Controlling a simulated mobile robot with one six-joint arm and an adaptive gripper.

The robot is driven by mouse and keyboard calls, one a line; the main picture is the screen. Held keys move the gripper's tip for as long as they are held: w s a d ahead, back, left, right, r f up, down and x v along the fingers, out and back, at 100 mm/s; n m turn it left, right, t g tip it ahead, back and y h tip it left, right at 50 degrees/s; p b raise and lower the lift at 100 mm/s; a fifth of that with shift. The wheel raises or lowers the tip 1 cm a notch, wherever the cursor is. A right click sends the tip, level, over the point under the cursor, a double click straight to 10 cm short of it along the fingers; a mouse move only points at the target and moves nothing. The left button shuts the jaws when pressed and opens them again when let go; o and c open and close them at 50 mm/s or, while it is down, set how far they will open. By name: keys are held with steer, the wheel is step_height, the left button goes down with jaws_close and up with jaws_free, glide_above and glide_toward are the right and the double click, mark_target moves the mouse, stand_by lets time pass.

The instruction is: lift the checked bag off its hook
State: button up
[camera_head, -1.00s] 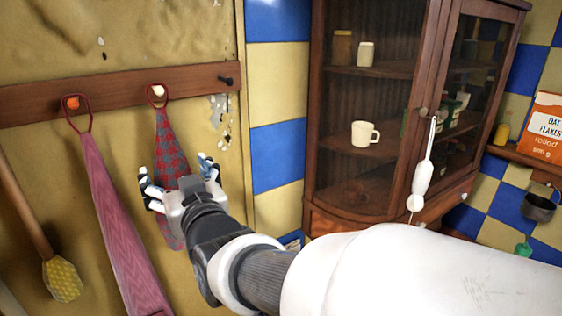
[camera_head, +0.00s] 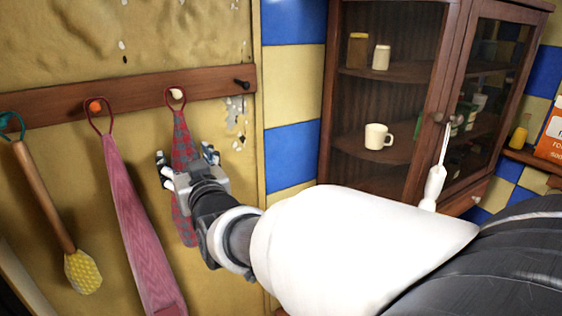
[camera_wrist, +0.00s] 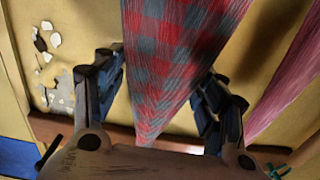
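The checked bag (camera_head: 183,140), red and grey-blue, hangs by a red loop from a pale peg (camera_head: 176,95) on the wooden rail. My gripper (camera_head: 184,158) is at the bag's upper half, below the loop, and hides part of it. In the wrist view the checked bag (camera_wrist: 170,75) is between my two spread fingers, close to the right one and with a gap to the left one. I cannot tell whether a finger touches it. My gripper is open.
A pink striped bag (camera_head: 138,220) hangs close on the left from an orange peg (camera_head: 95,105). Further left hangs a wooden-handled brush (camera_head: 45,195). An empty dark peg (camera_head: 242,84) is right of the checked bag. A glass-fronted cabinet (camera_head: 395,100) stands at the right.

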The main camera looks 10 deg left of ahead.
steer(key=shift+r, duration=0.1)
jaws_close()
steer(key=shift+r, duration=0.5)
steer(key=shift+s+d+r+b, duration=0.2)
steer(key=shift+s+b, duration=0.05)
steer(key=shift+b, duration=0.05)
steer(key=b+v, duration=0.3)
steer(key=v, duration=1.4)
steer(key=shift+s+d, duration=0.2)
